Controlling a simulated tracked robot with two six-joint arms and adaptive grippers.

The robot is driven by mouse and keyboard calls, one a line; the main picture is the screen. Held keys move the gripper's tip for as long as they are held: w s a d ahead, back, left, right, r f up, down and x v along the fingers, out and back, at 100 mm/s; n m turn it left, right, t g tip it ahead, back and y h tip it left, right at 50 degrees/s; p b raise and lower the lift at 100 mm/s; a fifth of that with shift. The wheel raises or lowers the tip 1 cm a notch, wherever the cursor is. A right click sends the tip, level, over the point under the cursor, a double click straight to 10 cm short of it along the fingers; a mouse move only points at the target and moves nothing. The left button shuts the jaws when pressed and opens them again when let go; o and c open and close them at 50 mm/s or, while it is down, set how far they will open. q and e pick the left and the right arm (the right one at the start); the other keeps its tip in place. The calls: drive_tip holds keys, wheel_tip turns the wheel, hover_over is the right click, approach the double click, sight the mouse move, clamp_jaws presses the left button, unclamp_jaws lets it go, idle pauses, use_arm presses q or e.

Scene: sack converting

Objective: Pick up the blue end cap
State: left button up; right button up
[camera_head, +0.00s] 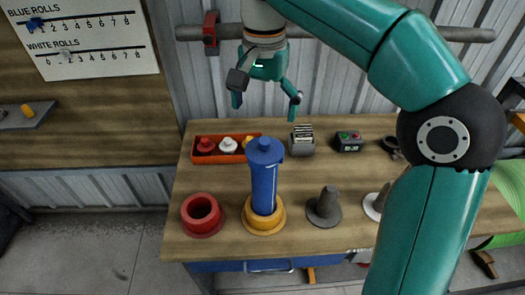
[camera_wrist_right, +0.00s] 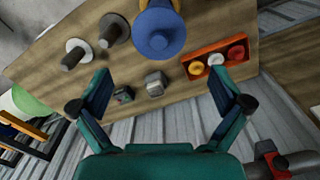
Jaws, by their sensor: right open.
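The blue end cap (camera_head: 265,150) is a round flanged disc with a knob. It sits on top of an upright blue roll (camera_head: 264,190), which stands in a yellow ring base (camera_head: 264,222) on the table. In the right wrist view the blue cap (camera_wrist_right: 158,32) shows beyond the fingertips, near the top edge, roughly centred between them. My right gripper (camera_head: 266,103) is open and empty, above and behind the cap at the table's far side. It also shows open in the right wrist view (camera_wrist_right: 159,80). My left gripper is not in view.
An orange tray (camera_head: 197,159) holds red, white and yellow caps. A grey block (camera_head: 301,146) and a button box (camera_head: 348,141) stand right of the roll. A red ring base (camera_head: 201,220) and a grey peg (camera_head: 325,206) flank it. A horizontal pipe (camera_head: 400,33) runs behind.

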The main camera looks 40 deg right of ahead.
sight(265, 141)
drive_tip(key=f, duration=0.4)
drive_tip(key=shift+s+f+b, duration=0.15)
drive_tip(key=shift+s+b, duration=0.15)
drive_tip(key=shift+w+f, duration=0.15)
drive_tip(key=shift+f, duration=0.3)
wheel_tip(265, 141, down, 5)
drive_tip(key=shift+f, duration=0.1)
drive_tip(key=c, duration=0.8)
